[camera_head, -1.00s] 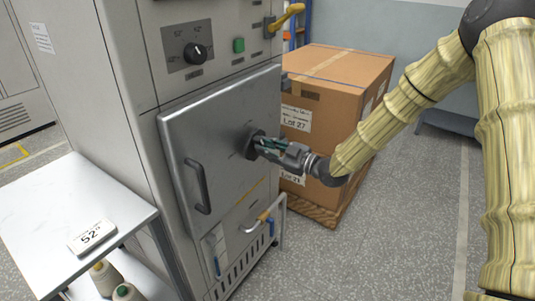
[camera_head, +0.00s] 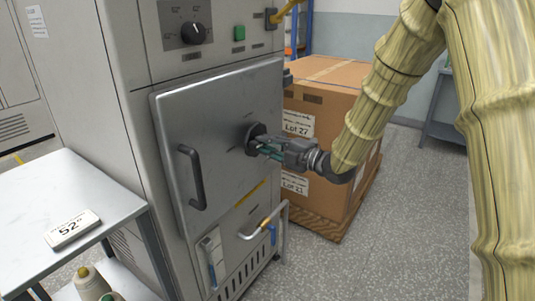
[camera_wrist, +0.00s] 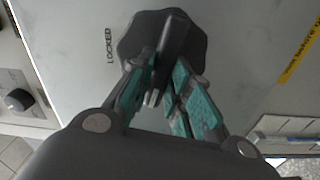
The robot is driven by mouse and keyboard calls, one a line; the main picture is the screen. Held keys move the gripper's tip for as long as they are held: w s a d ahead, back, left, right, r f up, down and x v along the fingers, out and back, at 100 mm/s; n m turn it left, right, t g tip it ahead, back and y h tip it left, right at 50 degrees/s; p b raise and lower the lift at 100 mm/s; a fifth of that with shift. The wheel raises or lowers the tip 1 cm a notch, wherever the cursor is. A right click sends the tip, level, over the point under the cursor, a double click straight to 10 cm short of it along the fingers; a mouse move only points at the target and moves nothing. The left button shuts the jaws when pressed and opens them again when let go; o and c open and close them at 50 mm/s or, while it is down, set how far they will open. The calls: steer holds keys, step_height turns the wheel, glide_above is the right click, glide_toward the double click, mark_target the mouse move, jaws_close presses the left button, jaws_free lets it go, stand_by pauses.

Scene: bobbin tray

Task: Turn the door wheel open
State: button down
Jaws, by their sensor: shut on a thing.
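The door wheel (camera_head: 255,131) is a dark round knob with a raised grip bar, on the grey metal door (camera_head: 225,110) of the cabinet. My gripper (camera_head: 265,147) reaches it from the right. In the wrist view, my gripper (camera_wrist: 165,78) has its teal-padded fingers on either side of the grip bar of the wheel (camera_wrist: 140,35), shut on it. The word LOCKED (camera_wrist: 109,45) is printed on the door beside the wheel. The fingers partly hide the bar. The door looks closed, with a dark pull handle (camera_head: 191,177) at its left.
A cardboard box (camera_head: 345,105) stands on a pallet right of the cabinet, close behind my gripper. A lower lever (camera_head: 262,225) sits under the door. Floor at right is clear.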

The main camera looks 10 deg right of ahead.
steer(key=shift+f+n+b, duration=0.15)
steer(key=shift+n+b, duration=0.8)
steer(key=shift+n, duration=0.05)
steer(key=c, duration=1.3)
jaws_free()
steer(key=v, duration=1.2)
